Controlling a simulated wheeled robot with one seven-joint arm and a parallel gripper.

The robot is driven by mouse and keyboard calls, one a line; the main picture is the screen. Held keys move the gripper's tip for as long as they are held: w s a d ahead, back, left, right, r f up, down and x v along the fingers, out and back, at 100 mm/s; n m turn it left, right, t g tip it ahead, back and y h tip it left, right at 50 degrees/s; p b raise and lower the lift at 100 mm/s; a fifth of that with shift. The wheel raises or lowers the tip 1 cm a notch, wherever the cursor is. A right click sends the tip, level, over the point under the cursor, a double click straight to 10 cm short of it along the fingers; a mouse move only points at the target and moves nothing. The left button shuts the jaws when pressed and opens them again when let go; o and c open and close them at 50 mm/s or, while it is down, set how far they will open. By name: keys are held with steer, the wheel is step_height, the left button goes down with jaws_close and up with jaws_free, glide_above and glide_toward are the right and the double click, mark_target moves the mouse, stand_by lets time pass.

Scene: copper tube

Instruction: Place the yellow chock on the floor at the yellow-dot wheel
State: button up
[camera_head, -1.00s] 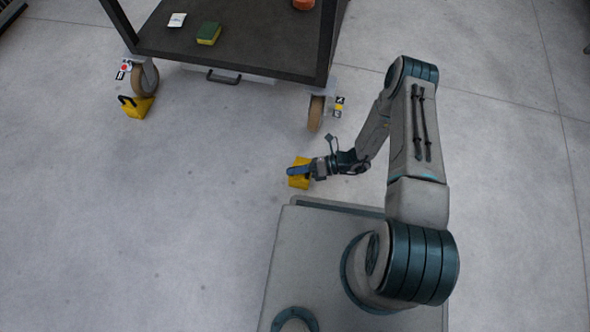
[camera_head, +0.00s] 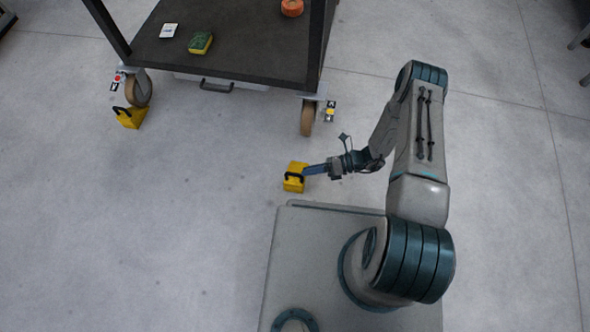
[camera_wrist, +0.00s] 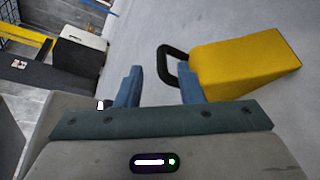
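A yellow chock (camera_head: 293,183) with a black handle sits on the floor just in front of my base; it also shows in the wrist view (camera_wrist: 245,65). My gripper (camera_head: 306,171) is close at its right side in the head view. In the wrist view my gripper (camera_wrist: 159,75) has its two blue fingers apart. The chock's handle loop reaches into the gap near the right fingertip, and the chock's body lies right of that finger. I cannot tell whether they touch. The yellow-dot wheel (camera_head: 307,117) is the cart's near right wheel, with a yellow-dot label (camera_head: 330,111) beside it.
The dark cart (camera_head: 240,62) carries a sponge (camera_head: 200,43), a white card (camera_head: 169,30) and an orange roll (camera_head: 292,7). Another yellow chock (camera_head: 130,117) stands at the red-dot wheel (camera_head: 138,89). Floor between chock and yellow-dot wheel is clear.

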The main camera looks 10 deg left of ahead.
steer(key=p+v, duration=0.1)
steer(key=v, duration=0.4)
steer(key=shift+r, duration=0.1)
steer(key=w+d+r+n+g+h, duration=0.15)
steer(key=r+n+h, duration=0.25)
steer(key=r+n, duration=0.55)
steer(key=w+d+r+n+h, duration=0.1)
steer(key=d+r+n+h, duration=0.25)
steer(key=r, duration=1.15)
steer(key=s+d+r+n+t+h, duration=0.3)
steer(key=s+r+n, duration=0.3)
steer(key=r, duration=0.4)
steer(key=s+d+r+n+t+h, duration=0.3)
steer(key=s+r+n, duration=0.3)
steer(key=r, duration=0.4)
steer(key=shift+s+r+n+h, duration=0.3)
steer(key=shift+r+n+h, duration=0.05)
steer(key=shift+n+h, duration=0.4)
